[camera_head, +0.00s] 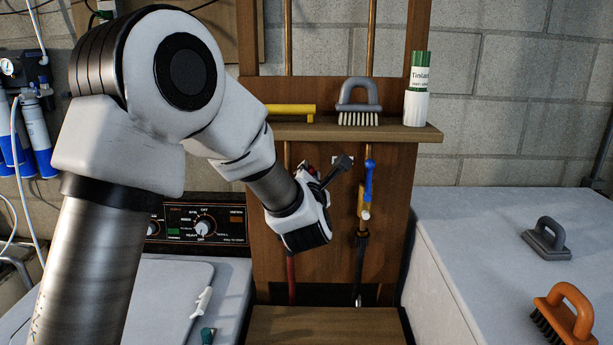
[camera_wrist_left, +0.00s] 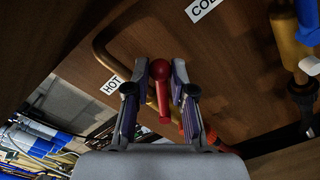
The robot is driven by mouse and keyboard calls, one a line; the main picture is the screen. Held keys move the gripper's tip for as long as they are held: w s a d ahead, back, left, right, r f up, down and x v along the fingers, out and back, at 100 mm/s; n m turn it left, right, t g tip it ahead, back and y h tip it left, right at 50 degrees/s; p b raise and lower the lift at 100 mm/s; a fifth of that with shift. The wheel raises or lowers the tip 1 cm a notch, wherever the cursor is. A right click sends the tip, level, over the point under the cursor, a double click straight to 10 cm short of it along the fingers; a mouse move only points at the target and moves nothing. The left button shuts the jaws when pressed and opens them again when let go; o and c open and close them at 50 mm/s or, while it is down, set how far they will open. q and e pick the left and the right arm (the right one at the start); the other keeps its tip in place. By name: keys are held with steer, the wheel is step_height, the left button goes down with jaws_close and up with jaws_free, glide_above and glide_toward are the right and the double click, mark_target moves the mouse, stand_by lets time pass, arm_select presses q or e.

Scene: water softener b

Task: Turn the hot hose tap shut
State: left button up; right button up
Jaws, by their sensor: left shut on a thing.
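My left gripper (camera_head: 328,172) is in front of the wooden panel, at the hot tap. In the left wrist view, my left gripper (camera_wrist_left: 160,72) has its two fingers on either side of the red hot tap handle (camera_wrist_left: 162,92) and is shut on it. The handle has a round knob and a lever pointing down in that view. A "HOT" label (camera_wrist_left: 111,86) is beside it. In the head view the gripper hides most of the hot tap; a bit of red (camera_head: 311,170) shows. The red hot hose (camera_head: 291,278) hangs below. My right gripper is not in view.
The cold tap with blue handle (camera_head: 369,180) is just right of my gripper, with a dark hose (camera_head: 360,260) below. A shelf (camera_head: 300,131) above holds a yellow object (camera_head: 290,111), grey brush (camera_head: 358,103) and can (camera_head: 417,90). A white chest (camera_head: 470,240) stands at right.

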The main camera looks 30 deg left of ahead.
arm_select(q)
steer(key=shift+w+d+f+b, duration=0.45)
steer(key=shift+d+f+b, duration=0.1)
steer(key=shift+f, duration=0.2)
steer(key=shift+w+d+f+b, duration=0.1)
steer(key=shift+d+f+b, duration=0.1)
steer(key=shift+f+b, duration=0.4)
steer(key=shift+o, duration=0.2)
steer(key=shift+w+d+f+b, duration=0.2)
steer(key=shift+d+f+b, duration=0.15)
steer(key=shift+b, duration=0.15)
